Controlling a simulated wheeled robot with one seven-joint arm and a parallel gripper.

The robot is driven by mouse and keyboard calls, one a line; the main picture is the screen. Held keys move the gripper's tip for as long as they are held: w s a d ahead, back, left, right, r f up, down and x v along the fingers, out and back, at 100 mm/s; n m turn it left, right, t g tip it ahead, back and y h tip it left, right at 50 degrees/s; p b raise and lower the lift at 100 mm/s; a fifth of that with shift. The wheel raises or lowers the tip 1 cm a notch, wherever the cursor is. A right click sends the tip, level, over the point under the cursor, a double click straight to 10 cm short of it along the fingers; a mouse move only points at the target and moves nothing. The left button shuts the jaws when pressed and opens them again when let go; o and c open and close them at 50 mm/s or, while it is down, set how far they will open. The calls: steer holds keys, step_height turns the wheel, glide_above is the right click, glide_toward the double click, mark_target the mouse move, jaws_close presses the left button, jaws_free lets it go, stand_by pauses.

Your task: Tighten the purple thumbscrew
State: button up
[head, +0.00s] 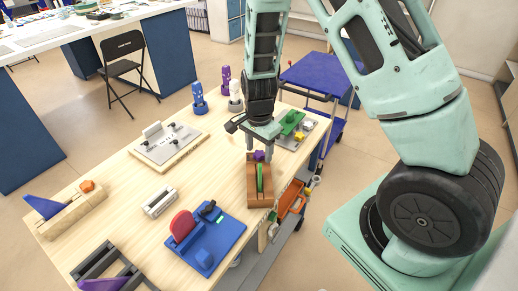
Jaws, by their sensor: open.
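The purple thumbscrew (259,155) shows as a small purple shape at the far end of a brown wooden block (252,195) on the table. A green strip (260,178) stands upright in the block's slot. My gripper (259,150) points down over the block's far end, its two fingers spread on either side of the thumbscrew. From this view I cannot tell whether the fingers touch it. The gripper partly hides the thumbscrew.
A blue fixture (230,238) with a red disc stands to the left front of the block. A white-grey fixture plate (170,155) lies further back left. A grey plate with green and yellow parts (296,140) is behind right. The table's right edge is close by, with an orange bin (292,200) below.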

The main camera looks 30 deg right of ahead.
steer(key=shift+f, duration=0.2)
steer(key=c, duration=1.1)
steer(key=shift+o, duration=0.2)
steer(key=shift+r+m+p, duration=0.15)
steer(key=shift+m+p, duration=1.1)
steer(key=shift+m, duration=1.25)
steer(key=shift+p, duration=0.3)
steer(key=m+p, duration=0.2)
steer(key=m, duration=0.2)
steer(key=shift+m+p, duration=0.45)
steer(key=shift+m, duration=0.15)
